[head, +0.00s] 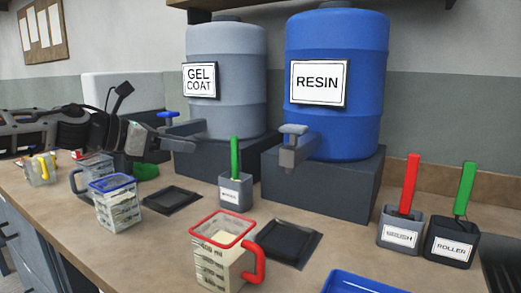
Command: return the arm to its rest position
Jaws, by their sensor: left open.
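My left arm comes in from the left, above the bench. Its gripper (183,138) is open, with two grey fingers beside the tap side of the grey GEL COAT drum (227,80). Nothing shows between the fingers. A blue lever (168,114) shows just above the gripper; the rest of that tap is hard to make out behind it. I cannot tell whether the fingers touch the tap or the drum's stand. My right gripper is not in view.
A blue RESIN drum (337,85) stands right of it. A red-rimmed jug (222,262) with pale contents and a blue-rimmed jug (117,207) stand in front. Holders with a green-handled tool (235,160), red brush (409,185) and roller (464,188) stand on the bench (160,250).

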